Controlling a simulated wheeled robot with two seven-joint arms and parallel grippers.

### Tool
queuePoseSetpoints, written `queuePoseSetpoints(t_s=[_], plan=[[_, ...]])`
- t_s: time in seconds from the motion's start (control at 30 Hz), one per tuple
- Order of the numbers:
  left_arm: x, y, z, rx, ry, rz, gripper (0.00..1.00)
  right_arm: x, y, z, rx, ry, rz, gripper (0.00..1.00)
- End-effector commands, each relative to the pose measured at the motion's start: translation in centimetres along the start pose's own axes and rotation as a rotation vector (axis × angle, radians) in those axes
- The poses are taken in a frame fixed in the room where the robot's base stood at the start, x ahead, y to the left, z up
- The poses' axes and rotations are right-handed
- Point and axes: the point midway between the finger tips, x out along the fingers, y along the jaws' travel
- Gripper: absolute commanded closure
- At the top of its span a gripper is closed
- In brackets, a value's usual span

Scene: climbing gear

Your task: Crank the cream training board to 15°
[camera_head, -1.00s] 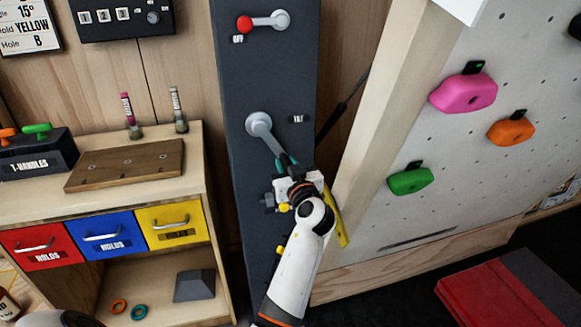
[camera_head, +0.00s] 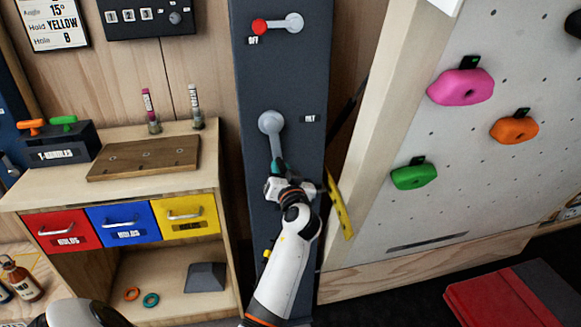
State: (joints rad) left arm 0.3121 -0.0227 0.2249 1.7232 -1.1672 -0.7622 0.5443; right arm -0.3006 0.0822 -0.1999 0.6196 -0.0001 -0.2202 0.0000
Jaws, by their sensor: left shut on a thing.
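The cream training board (camera_head: 450,150) stands at the right, leaning, with pink, orange and green holds on it. A dark grey post (camera_head: 285,80) stands left of it. The grey crank (camera_head: 274,135) is on the post's front; its arm points down and slightly right. My left gripper (camera_head: 278,178) is shut on the crank's lower end, where a bit of teal grip shows. A yellow strip (camera_head: 341,208) with marks sits by the board's lower side edge; its reading is too small to tell. My right gripper is not in view.
A lever with a red knob (camera_head: 259,27) is higher on the post. A wooden cabinet (camera_head: 215,160) with red, blue and yellow drawers stands at the left. A card (camera_head: 54,22) reads 15°, YELLOW, B. A red and dark mat (camera_head: 510,300) lies on the floor at the lower right.

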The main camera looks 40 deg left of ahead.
Motion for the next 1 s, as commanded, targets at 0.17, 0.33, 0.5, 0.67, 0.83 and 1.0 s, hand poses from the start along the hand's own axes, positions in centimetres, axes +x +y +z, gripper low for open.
queuePoseSetpoints(t_s=[0.17,0.33,0.5,0.67,0.83,1.0], plan=[[0.09,0.68,-0.48,0.053,0.006,0.006,1.00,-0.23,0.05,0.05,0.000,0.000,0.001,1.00],[0.09,0.76,-0.41,0.069,0.001,0.004,1.00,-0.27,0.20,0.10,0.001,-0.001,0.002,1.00],[0.07,0.70,-0.28,0.070,-0.003,0.002,1.00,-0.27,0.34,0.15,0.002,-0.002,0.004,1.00],[0.06,0.64,-0.14,0.069,-0.006,0.000,1.00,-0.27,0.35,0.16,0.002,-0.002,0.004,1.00],[0.04,0.62,-0.12,0.068,-0.006,0.000,0.52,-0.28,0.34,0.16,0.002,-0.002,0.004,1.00],[0.03,0.62,-0.16,0.068,-0.005,0.000,0.52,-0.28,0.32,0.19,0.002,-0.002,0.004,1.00]])
